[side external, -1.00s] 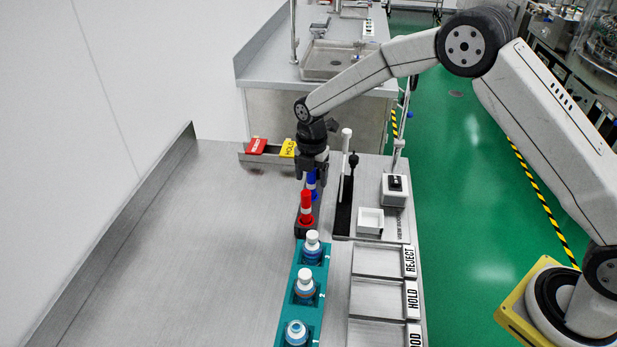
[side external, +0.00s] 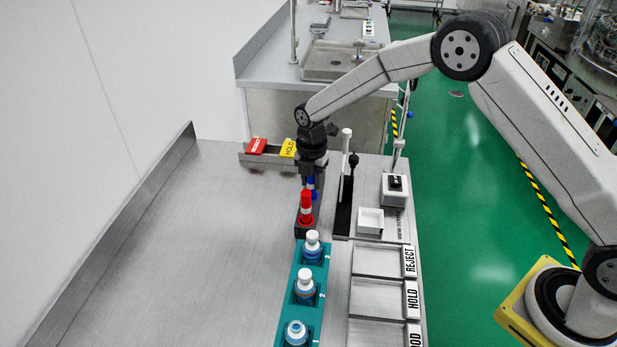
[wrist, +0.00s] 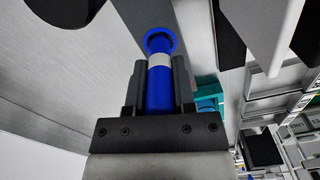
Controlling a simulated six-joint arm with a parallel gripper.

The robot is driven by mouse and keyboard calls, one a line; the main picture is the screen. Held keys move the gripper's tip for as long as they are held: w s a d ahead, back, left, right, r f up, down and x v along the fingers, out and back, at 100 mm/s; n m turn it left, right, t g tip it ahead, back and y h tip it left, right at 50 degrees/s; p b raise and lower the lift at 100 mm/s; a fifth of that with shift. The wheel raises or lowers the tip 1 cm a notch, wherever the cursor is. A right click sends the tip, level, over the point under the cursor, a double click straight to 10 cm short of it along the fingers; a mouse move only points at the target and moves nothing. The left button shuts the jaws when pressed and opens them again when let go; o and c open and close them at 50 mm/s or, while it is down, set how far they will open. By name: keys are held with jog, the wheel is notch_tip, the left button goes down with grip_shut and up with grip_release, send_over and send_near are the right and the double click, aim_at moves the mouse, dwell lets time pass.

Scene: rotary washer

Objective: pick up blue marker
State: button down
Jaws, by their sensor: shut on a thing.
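The blue marker (wrist: 160,92) has a white band and a wider blue rim at its far end. In the wrist view it lies between the two fingers of my gripper (wrist: 159,82), which are shut on it. In the side view the marker (side external: 312,183) stands upright just behind the red marker, and my gripper (side external: 312,174) is at its top from above. Its lower end is partly hidden by the red marker, so I cannot tell whether it touches the dark holder.
The red marker (side external: 306,207) with a white band stands in the dark holder (side external: 301,231) just in front. A black post (side external: 350,175) stands close on the right. The table on the left is clear.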

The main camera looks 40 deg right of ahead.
jog(key=shift+r, duration=0.1)
jog(key=shift+r, duration=0.9)
jog(key=s+d+r, duration=0.1)
jog(key=s+r, duration=1)
jog(key=s, duration=0.3)
jog(key=shift+d, duration=0.35)
jog(key=shift+w+r, duration=0.1)
jog(key=shift+r, duration=0.35)
jog(key=shift+r, duration=0.7)
jog(key=shift+r, duration=0.35)
